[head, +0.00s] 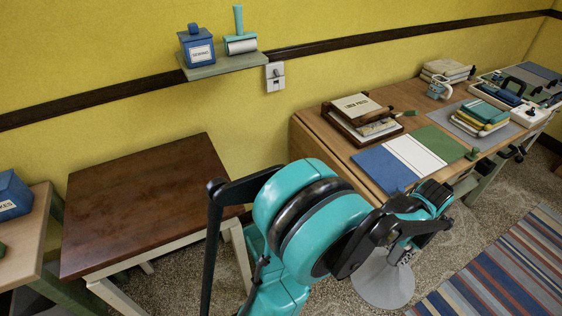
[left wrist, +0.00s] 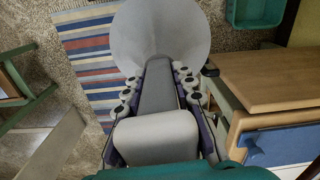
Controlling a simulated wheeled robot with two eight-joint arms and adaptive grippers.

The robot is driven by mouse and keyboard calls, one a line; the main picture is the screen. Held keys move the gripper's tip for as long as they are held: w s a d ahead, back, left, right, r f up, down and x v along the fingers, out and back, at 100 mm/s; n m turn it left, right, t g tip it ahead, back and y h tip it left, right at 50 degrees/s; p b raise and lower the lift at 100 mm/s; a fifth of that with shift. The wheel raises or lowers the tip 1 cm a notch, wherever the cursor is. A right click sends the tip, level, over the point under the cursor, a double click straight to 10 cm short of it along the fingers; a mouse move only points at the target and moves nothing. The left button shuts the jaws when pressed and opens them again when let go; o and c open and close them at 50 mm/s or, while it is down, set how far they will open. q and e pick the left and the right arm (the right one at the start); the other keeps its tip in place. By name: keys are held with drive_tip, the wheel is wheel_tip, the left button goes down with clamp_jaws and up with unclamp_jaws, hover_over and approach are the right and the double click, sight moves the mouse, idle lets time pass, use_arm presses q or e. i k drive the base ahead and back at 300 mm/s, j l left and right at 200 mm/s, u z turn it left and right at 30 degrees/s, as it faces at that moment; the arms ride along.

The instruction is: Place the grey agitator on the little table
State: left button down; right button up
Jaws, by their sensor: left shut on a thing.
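The grey agitator (head: 383,281) hangs below my left gripper (head: 403,243) in the head view, above the speckled floor in front of the long desk. In the left wrist view its wide, flared grey end (left wrist: 160,28) points away from the camera. The two fingers of my left gripper (left wrist: 160,80) are shut on its narrower part, which they partly hide. The little table (head: 140,200) has a bare dark brown top and pale legs. It stands left of my left arm, against the yellow wall. My right gripper is not in view.
A long desk (head: 330,150) at the right holds books, coloured sheets and a mug. A wall shelf (head: 222,65) with a blue box and a teal-handled roller hangs above the little table. A pale table (head: 25,240) with a blue box is at far left. A striped rug (head: 500,270) lies at right.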

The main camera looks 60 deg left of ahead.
sight(181, 190)
drive_tip(key=u, duration=1.6)
